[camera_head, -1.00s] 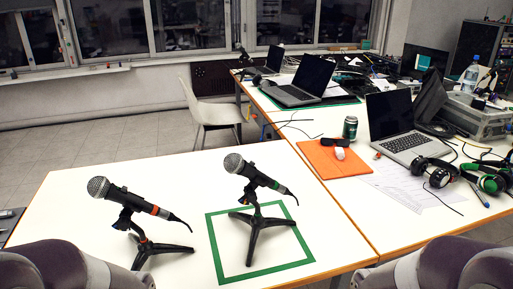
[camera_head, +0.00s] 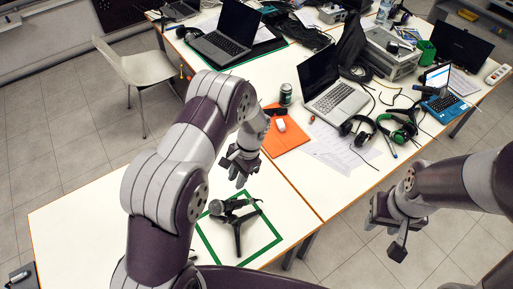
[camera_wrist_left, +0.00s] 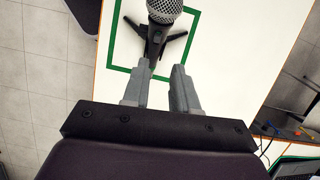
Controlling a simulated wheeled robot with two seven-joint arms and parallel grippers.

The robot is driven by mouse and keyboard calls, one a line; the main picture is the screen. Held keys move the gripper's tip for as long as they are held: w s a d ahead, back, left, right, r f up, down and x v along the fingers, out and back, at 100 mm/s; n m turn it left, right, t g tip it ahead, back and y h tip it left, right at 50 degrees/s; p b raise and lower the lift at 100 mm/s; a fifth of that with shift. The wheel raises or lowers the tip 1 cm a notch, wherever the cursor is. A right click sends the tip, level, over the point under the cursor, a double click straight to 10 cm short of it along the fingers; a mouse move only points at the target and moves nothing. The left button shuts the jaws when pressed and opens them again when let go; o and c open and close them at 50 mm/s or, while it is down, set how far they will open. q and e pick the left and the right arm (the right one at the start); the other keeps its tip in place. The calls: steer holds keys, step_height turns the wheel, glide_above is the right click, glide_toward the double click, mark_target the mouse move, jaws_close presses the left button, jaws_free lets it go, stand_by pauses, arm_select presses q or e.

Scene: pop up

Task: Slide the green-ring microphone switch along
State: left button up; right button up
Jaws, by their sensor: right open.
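The green-ring microphone (camera_head: 217,207) stands on its black tripod inside the green square outline (camera_head: 270,245) on the white table. In the left wrist view its silver mesh head (camera_wrist_left: 165,10) and tripod show at the top, beyond the fingertips. My left gripper (camera_head: 239,180) is above and just behind the microphone in the head view. Its two fingers (camera_wrist_left: 158,72) are apart with nothing between them. My right gripper (camera_head: 386,234) is open and empty, off the table's right side. The red-ring microphone does not show now.
My left arm covers much of the near table. An orange folder (camera_head: 285,135), a green can (camera_head: 286,94), a laptop (camera_head: 338,100) and headphones (camera_head: 359,128) lie on the adjoining table. The table's left part (camera_head: 75,225) is clear.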

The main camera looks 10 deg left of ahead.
mark_target(230, 200)
arm_select(q)
steer(key=shift+m, duration=0.3)
steer(key=b+x, duration=0.1)
steer(key=x, duration=0.1)
steer(key=b+x, duration=0.2)
steer(key=x, duration=0.1)
steer(key=b+x, duration=0.1)
steer(key=x, duration=0.1)
steer(key=shift+s+f+b, duration=0.15)
steer(key=shift+s+b, duration=0.25)
steer(key=shift+s, duration=0.15)
steer(key=shift+c, duration=0.6)
jaws_close()
arm_select(e)
steer(key=f, duration=0.4)
steer(key=shift+s+d+f, duration=0.3)
steer(key=shift+s+d, duration=0.05)
steer(key=shift+s, duration=0.05)
